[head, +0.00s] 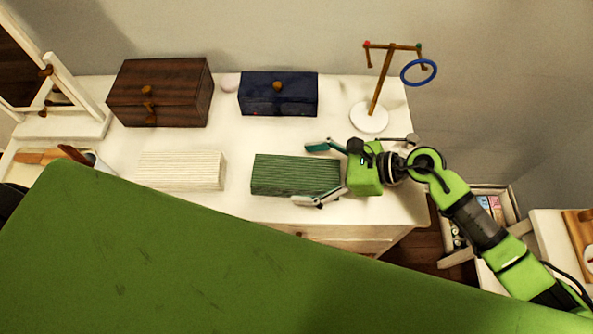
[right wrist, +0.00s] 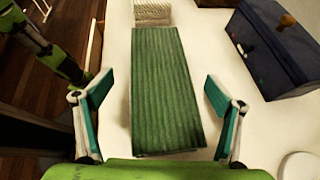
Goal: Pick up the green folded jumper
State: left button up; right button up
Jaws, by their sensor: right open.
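The green folded jumper (head: 297,175) lies flat on the white dresser top (head: 235,138) in the head view, as a ribbed rectangular stack. In the right wrist view the jumper (right wrist: 165,85) runs lengthwise ahead of my gripper. My right gripper (head: 303,174) is open at the jumper's right end, one finger beyond its back edge and one along its front edge. In the right wrist view the fingers of my right gripper (right wrist: 159,88) stand on either side of it, with gaps showing.
A cream folded stack (head: 182,170) lies left of the jumper. Behind stand a dark blue box (head: 278,94), a brown wooden box (head: 160,92) and a stand (head: 378,85) with a blue ring (head: 418,72). A mirror frame (head: 60,75) is at the left.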

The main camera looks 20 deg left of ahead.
aim_at(298, 172)
jog(key=shift+x, duration=1.2)
jog(key=shift+a, duration=0.3)
jog(key=shift+d, duration=0.1)
jog(key=c, duration=1.5)
pick_arm(q)
jog(key=shift+d+r, duration=0.2)
jog(key=shift+r, duration=0.4)
pick_arm(e)
jog(key=shift+r, duration=0.1)
